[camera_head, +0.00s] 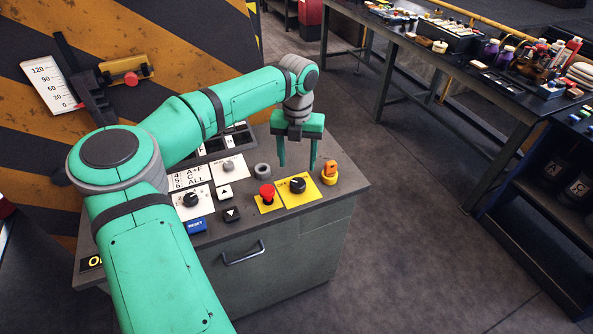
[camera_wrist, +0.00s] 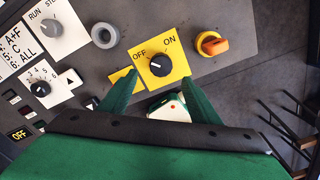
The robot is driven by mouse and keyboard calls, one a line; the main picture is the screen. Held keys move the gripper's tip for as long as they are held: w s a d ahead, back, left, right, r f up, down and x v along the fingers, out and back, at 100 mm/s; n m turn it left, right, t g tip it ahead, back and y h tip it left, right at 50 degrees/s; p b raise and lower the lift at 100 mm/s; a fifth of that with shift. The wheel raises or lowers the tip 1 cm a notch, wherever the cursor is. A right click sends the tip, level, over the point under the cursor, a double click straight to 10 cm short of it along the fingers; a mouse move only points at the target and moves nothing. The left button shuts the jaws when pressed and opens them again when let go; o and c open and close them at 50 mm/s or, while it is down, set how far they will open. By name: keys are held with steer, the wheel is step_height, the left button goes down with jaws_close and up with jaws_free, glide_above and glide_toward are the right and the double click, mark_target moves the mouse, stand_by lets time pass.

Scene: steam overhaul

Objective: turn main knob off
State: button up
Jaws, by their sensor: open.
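The main knob (camera_head: 297,185) is a black dial on a yellow plate (camera_head: 308,196) on the console's slanted top. In the wrist view the knob (camera_wrist: 160,57) sits between the words OFF on the left and ON on the right. A pale mark shows on its left side, toward OFF. My gripper (camera_head: 297,167) is open and empty, fingers pointing down over the plate, just behind the knob in the head view. In the wrist view the open fingers (camera_wrist: 158,78) lie on either side below the knob, apart from it.
A red mushroom button (camera_head: 266,192) stands left of the knob, and an orange rotary switch (camera_head: 330,170) stands right. A grey ring (camera_head: 263,170), a blue RESET button (camera_head: 196,225) and arrow buttons share the console (camera_head: 345,185). A cluttered workbench (camera_head: 400,38) is far right; floor between is clear.

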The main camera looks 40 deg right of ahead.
steer(key=shift+s+r, duration=0.15)
steer(key=shift+r, duration=1.25)
